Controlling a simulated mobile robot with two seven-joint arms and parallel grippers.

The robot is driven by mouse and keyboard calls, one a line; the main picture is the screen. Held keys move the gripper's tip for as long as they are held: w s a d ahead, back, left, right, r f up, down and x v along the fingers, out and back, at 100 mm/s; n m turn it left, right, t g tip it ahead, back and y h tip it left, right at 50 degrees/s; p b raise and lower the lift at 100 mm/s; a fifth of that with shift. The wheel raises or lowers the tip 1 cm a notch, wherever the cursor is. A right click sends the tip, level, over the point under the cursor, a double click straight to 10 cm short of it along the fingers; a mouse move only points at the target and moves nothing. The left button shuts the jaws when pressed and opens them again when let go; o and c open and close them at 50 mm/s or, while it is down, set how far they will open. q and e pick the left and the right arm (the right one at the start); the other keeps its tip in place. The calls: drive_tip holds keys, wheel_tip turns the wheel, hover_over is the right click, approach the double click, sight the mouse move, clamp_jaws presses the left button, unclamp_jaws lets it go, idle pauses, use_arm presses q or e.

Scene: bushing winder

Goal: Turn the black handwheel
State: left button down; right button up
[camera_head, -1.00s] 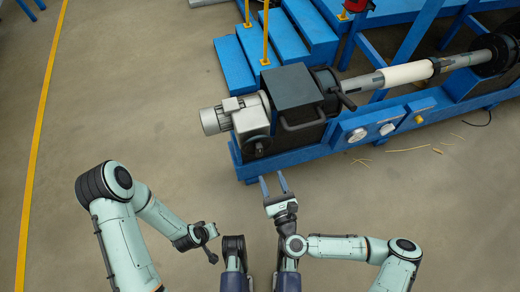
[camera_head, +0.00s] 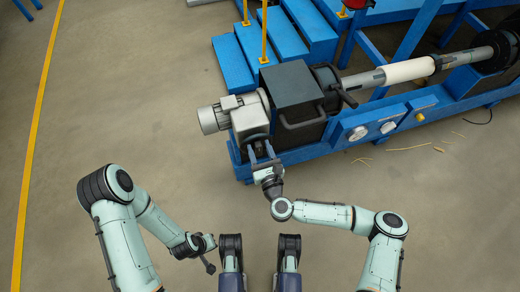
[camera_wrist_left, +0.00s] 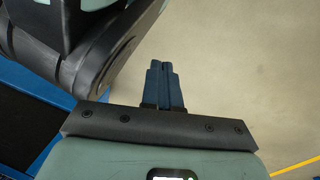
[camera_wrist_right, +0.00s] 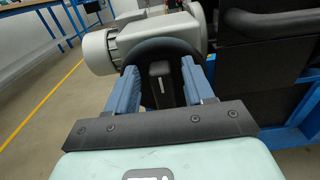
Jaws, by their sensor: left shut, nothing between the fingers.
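The black handwheel (camera_wrist_right: 160,45) is on the front of the grey motor housing, shown close up in the right wrist view. In the head view my gripper mostly hides it. My right gripper (camera_head: 263,149) is open at the handwheel. In the right wrist view its two blue fingers (camera_wrist_right: 160,82) stand wide apart, one on either side of the wheel's hub; I cannot tell whether they touch the rim. My left gripper (camera_head: 211,267) is shut and empty, low over the floor at the lower left, away from the machine. Its closed fingers fill the middle of the left wrist view (camera_wrist_left: 164,82).
The grey motor (camera_head: 213,118) and the dark gearbox box (camera_head: 291,88) with its handle sit on the blue machine frame (camera_head: 330,142). Blue steps (camera_head: 235,68) with yellow posts stand behind. The floor to the left is clear.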

clamp_jaws()
